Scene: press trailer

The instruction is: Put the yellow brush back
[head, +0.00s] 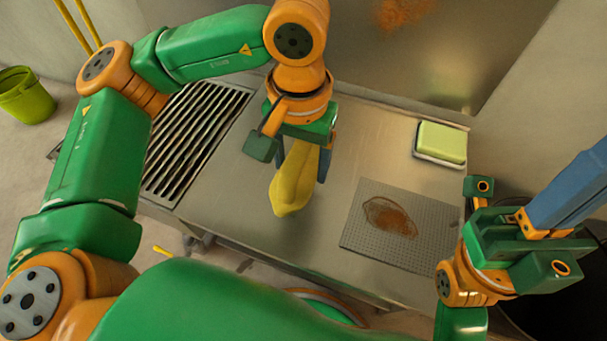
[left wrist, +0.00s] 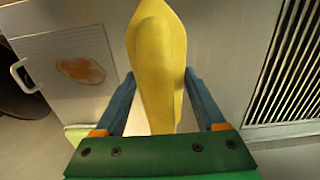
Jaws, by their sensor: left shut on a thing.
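The yellow brush (head: 293,180) is a long, smooth yellow piece in the head view; no bristles show. My left gripper (head: 303,165) is shut on it, with blue fingers on either side, over the steel table. The brush also fills the middle of the left wrist view (left wrist: 157,65), between the two fingers of my left gripper (left wrist: 160,85). Its lower end hangs free, and I cannot tell its exact height above the table. My right gripper (head: 575,190) is at the right edge, its blue fingers pointing up and right; their gap does not show.
A slatted grate (head: 190,140) lies at the table's left. A perforated plate with a brown stain (head: 390,217) lies at the right. A pale green block (head: 441,142) sits in a white dish behind it. A green bucket (head: 27,95) stands far left. The steel table's (head: 240,205) front middle is bare.

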